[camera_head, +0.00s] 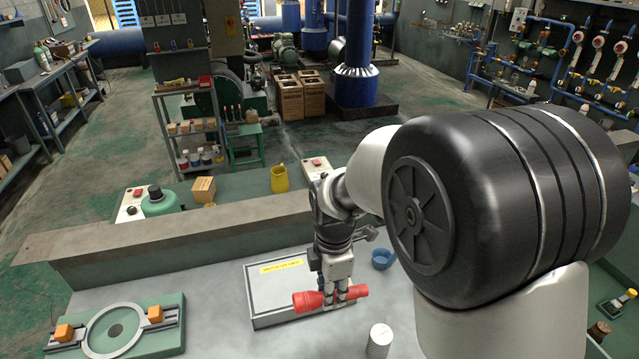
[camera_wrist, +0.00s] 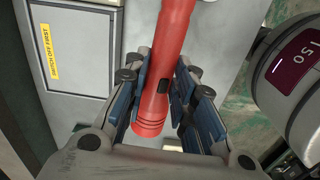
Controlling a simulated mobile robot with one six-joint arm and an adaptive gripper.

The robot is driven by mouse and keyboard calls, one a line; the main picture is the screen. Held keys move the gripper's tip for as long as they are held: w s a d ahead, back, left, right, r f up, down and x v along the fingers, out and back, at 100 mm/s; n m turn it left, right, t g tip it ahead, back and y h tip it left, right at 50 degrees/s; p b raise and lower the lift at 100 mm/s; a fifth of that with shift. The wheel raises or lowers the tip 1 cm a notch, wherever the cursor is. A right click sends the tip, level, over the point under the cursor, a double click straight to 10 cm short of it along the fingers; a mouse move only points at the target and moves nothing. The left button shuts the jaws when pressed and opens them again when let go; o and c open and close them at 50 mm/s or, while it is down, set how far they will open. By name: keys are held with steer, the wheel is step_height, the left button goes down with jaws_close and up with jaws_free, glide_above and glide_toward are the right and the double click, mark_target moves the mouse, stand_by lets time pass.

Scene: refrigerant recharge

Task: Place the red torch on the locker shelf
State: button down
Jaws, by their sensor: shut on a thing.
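The red torch (camera_head: 312,300) lies level across my gripper (camera_head: 335,298) in the head view, just in front of a grey box with a yellow label. In the wrist view the torch (camera_wrist: 174,50) runs upright through the picture between the blue-padded fingers (camera_wrist: 168,95). My gripper is shut on the torch's body. The torch looks held at or a little above the grey bench top; I cannot tell whether it touches the box. I cannot make out a locker shelf for certain in either view.
The grey box (camera_head: 270,300) has a yellow label. A green ring fixture (camera_head: 150,343) stands at the left, a blue bowl (camera_head: 383,258) behind, and a pale cylinder (camera_head: 379,341) in front at right. A raised ledge (camera_head: 170,240) runs behind the bench.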

mark_target(358, 295)
steer(key=shift+d+f+m, duration=0.3)
steer(key=shift+d+m, duration=0.1)
steer(key=shift+m, duration=0.2)
steer(key=d+f+m, duration=0.1)
steer(key=m, duration=0.2)
steer(key=d+f+m+b, duration=0.1)
steer(key=d+m, duration=0.1)
steer(key=m, duration=0.1)
steer(key=d+f+m, duration=0.1)
steer(key=m, duration=0.2)
steer(key=shift+d+f, duration=0.1)
steer(key=shift+d, duration=0.3)
steer(key=shift+s+d+f+m+b, duration=0.2)
steer(key=shift+d+f+m, duration=0.5)
steer(key=shift+m, duration=1.05)
steer(key=shift+s+d+f+m+b, duration=0.1)
steer(key=shift+d+f+m+b, duration=0.25)
steer(key=shift+d+m, duration=1)
steer(key=shift+s+d+f+m+b, duration=0.15)
steer(key=shift+d+f+m, duration=0.35)
steer(key=shift+m, duration=1.6)
steer(key=shift+w, duration=0.1)
